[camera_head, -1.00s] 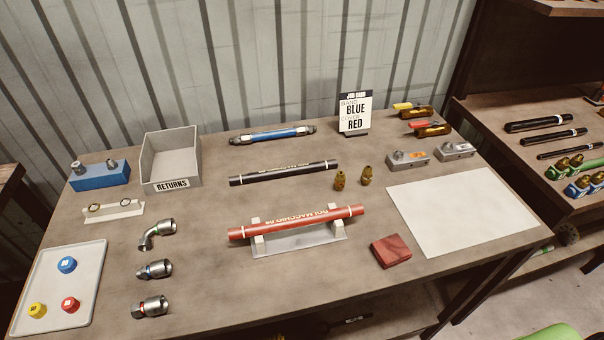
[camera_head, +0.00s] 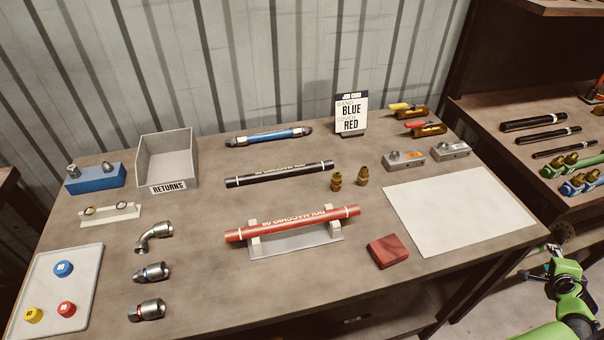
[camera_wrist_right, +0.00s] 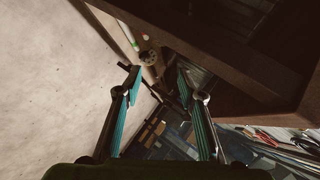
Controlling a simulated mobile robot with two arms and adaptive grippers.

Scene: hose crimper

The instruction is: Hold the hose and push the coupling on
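A red hose (camera_head: 290,223) lies across a grey cradle (camera_head: 305,246) with two pale supports in the middle of the table. Three metal couplings stand apart from it at the left front: a bent one (camera_head: 155,233), a straight one with a blue band (camera_head: 152,272) and a straight one with a red band (camera_head: 147,309). A sign (camera_head: 351,115) reads band blue, cover red. My right gripper (camera_head: 545,258) is beyond the table's right edge, away from the hose. In the right wrist view its fingers (camera_wrist_right: 160,85) are apart with nothing between them. My left gripper is out of view.
A black hose (camera_head: 280,174) and a blue hose with end fittings (camera_head: 268,137) lie behind. A returns bin (camera_head: 168,186), a tray of caps (camera_head: 88,285), brass fittings (camera_head: 362,177), a red block (camera_head: 387,252) and a bare white sheet (camera_head: 455,212) surround the cradle.

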